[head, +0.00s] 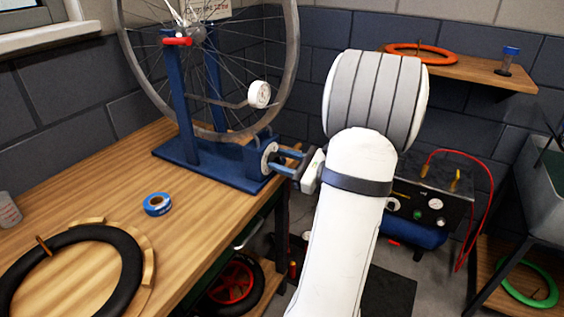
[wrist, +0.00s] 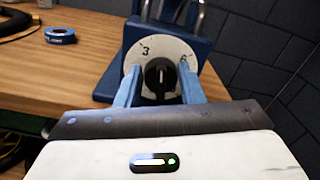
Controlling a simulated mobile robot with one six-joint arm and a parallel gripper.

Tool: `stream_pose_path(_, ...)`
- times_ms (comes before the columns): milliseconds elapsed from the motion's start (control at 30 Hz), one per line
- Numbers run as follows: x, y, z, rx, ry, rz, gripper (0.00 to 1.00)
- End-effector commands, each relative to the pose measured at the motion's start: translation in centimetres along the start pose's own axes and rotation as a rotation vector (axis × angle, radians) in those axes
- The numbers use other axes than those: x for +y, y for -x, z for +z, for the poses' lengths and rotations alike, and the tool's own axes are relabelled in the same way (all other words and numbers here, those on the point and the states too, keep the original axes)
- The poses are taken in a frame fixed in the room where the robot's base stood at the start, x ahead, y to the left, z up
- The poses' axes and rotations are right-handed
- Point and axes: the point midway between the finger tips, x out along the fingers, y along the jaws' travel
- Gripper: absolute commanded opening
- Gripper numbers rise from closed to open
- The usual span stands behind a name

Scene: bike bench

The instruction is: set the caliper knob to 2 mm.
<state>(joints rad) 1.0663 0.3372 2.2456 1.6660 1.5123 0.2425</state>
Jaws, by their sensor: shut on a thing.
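The caliper knob (wrist: 159,75) is black with a pale mark that looks roughly upright. It sits on a round white dial (wrist: 137,56) with a 3 at upper left and another, unclear mark at upper right. In the head view the dial (head: 267,158) is on the end of the blue truing stand (head: 215,166). My gripper (wrist: 160,93) has its blue fingers on either side of the knob and is shut on it. In the head view my gripper (head: 284,161) reaches the dial from the right, and its fingers hide the knob. I cannot read the exact setting.
A bicycle wheel (head: 292,60) stands in the stand, with a white round gauge (head: 260,94) beside its rim. Blue tape (head: 157,204) and a black tyre (head: 125,262) lie on the wooden bench (head: 105,170). A compressor unit (head: 432,200) stands behind my arm.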

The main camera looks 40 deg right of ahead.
Motion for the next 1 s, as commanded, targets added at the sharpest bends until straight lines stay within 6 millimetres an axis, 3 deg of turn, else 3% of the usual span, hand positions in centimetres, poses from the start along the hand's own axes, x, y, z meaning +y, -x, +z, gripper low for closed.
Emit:
stream_pose_path(733,0.11,0.02,-0.13,0.002,-0.004,0.001,0.12)
stream_pose_path(767,0.11,0.02,-0.13,0.002,-0.004,0.001,0.35)
stream_pose_path(1000,0.08,0.0,-0.1,0.001,-0.003,0.001,0.55)
